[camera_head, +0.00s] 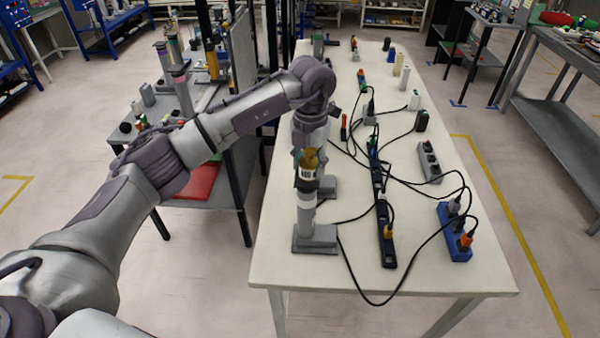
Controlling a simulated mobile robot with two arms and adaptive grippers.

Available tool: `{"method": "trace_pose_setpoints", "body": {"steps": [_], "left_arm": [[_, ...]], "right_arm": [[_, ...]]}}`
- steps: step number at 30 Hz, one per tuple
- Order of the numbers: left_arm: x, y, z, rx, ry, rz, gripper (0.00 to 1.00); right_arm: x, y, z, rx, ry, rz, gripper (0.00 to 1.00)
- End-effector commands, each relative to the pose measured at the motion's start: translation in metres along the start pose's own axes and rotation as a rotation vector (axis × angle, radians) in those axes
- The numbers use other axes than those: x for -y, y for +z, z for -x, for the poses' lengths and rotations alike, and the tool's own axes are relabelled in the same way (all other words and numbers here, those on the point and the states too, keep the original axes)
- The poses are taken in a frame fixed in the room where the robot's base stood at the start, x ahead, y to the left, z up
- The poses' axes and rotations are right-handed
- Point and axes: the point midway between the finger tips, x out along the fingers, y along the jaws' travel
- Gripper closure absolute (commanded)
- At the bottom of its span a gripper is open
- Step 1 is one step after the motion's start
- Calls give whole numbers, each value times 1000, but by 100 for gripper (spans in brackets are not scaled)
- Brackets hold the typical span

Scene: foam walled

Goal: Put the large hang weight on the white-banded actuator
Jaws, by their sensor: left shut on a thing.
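My left arm reaches in from the left over the white table. Its gripper (307,148) points down and is shut on the large hang weight (309,161), a brassy piece partly hidden by the fingers. Directly below stands the white-banded actuator (306,215), a grey upright column on a flat grey base, with a pale band near its upper part. The weight lines up with the column's top. I cannot tell whether it rests on it or hangs just above. My right gripper is not in view.
Another grey base (327,187) stands close behind the actuator. A black power strip (386,247), a blue power strip (453,240) and loose black cables lie to the right. A grey side table (225,165) with a red tray (197,182) stands left.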

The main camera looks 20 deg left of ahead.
Motion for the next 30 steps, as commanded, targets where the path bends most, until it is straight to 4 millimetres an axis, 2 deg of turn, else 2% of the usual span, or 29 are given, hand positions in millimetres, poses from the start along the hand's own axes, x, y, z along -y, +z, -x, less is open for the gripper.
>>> {"method": "trace_pose_setpoints", "body": {"steps": [1, 2, 8, 14, 15, 19, 30], "left_arm": [[4, 0, -11, 0, -1, -1, 100], [5, 0, -13, 0, -1, -2, 100], [6, 0, -13, 1, 1, 0, 100], [6, 0, -18, 1, 1, 0, 100], [6, 0, -18, -1, 1, 0, 49], [6, 0, -17, -1, 1, 0, 27], [6, 0, -12, 0, 1, 0, 27]], "right_arm": [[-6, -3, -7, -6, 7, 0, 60], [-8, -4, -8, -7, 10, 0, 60], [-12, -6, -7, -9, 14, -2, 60], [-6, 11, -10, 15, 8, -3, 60], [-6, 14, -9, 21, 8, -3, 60], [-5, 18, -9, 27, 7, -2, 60], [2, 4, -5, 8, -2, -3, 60]]}}
